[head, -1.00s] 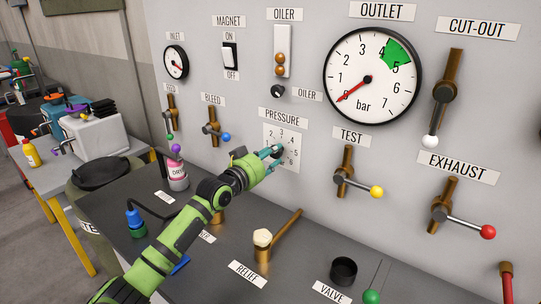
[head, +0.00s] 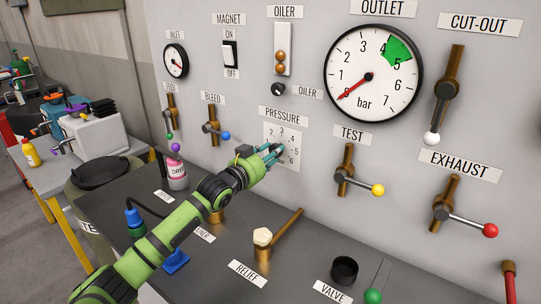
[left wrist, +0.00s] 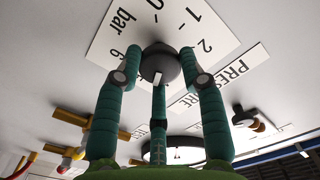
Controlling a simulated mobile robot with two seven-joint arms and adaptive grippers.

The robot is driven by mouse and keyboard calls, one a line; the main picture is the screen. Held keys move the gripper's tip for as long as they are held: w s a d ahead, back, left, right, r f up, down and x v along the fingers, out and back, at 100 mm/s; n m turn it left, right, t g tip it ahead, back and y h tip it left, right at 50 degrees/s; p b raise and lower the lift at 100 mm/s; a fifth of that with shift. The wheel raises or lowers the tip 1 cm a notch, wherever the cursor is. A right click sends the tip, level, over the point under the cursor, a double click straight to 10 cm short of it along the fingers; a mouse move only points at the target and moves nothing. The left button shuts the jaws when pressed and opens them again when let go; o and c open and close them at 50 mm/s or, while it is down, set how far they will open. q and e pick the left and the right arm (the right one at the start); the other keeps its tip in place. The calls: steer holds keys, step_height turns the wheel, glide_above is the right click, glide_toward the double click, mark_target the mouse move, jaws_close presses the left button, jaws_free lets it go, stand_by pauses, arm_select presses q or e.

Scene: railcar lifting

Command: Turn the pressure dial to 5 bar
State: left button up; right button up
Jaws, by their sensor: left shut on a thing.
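The black pressure dial (left wrist: 160,64) sits on a white scale plate (head: 270,135) on the grey panel, under the PRESSURE label. In the left wrist view the fingers (left wrist: 160,75) touch the knob's sides. A white mark on the knob faces the lower edge of that view; the number beside it is hidden. My right gripper is not in view.
The outlet gauge (head: 373,75) has its red needle near 0 and a green band around 4 to 5. The test lever (head: 350,178) stands right of the dial, the bleed lever (head: 213,128) to the left. A dark bench (head: 210,262) lies below with several fittings.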

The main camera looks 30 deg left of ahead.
arm_select(q)
steer(key=shift+d+r+m, duration=0.1)
steer(key=shift+r+m, duration=0.2)
steer(key=shift+m, duration=0.7)
steer(key=shift+r+m, duration=0.25)
steer(key=shift+m, duration=0.75)
steer(key=o, duration=1.2)
steer(key=shift+c, duration=0.2)
steer(key=shift+d+f, duration=0.15)
steer(key=shift+d, duration=0.05)
steer(key=shift+f, duration=0.1)
steer(key=s+a, duration=0.1)
steer(key=s, duration=1.1)
steer(key=shift+a, duration=0.35)
